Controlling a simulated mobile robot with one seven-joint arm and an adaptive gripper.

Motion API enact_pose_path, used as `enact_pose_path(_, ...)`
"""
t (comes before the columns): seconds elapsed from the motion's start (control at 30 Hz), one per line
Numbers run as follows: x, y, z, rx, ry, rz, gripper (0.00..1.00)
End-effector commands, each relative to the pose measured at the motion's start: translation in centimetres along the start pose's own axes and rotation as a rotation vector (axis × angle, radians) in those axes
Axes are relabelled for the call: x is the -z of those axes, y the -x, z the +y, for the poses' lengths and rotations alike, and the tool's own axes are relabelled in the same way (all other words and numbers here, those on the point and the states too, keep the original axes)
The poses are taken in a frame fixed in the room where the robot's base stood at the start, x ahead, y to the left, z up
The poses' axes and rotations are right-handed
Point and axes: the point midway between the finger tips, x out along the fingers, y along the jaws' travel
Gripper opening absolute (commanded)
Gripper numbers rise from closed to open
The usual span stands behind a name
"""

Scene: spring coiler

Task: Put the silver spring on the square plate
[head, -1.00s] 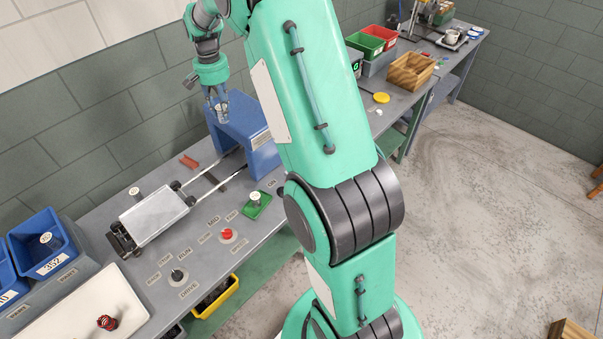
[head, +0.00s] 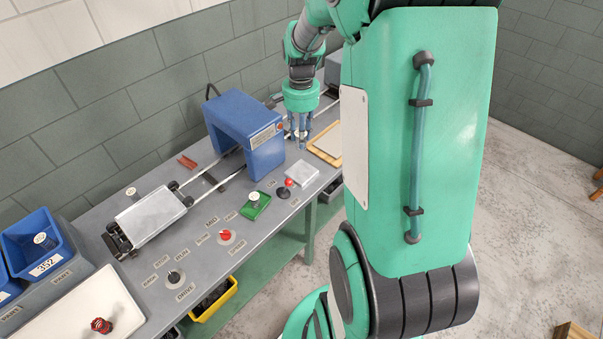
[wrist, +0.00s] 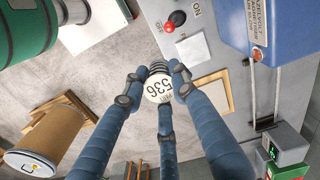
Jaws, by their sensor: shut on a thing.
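My gripper (head: 301,141) is shut on a grey coil spring with a round white tag reading 536. The held spring (wrist: 158,90) shows between the three blue fingers in the wrist view, its coil partly hidden by the tag and fingertips. In the head view my gripper is right of the blue arch, above the bench. A pale square plate (head: 302,173) lies on the bench near the red-knobbed lever, in front of my gripper; it also shows in the wrist view (wrist: 193,48). The spring is apart from this plate.
A wood-framed panel (head: 327,144) lies right of the square plate. The blue arch (head: 244,130) stands over rails at left. A red-knobbed lever (head: 286,188) and a green plate (head: 256,206) with a tagged piece stand nearby. A red spring (head: 101,325) lies on a white tray.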

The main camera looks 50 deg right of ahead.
Motion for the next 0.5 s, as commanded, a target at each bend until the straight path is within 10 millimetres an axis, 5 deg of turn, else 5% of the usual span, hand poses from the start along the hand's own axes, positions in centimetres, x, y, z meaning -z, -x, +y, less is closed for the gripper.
enact_pose_path(0.3, -0.9, -0.9, 3.8, 0.0, -0.074, 0.0, 0.0)
enact_pose_path(0.5, -0.9, -4.2, 3.7, -0.002, -0.073, -0.003, 0.0)
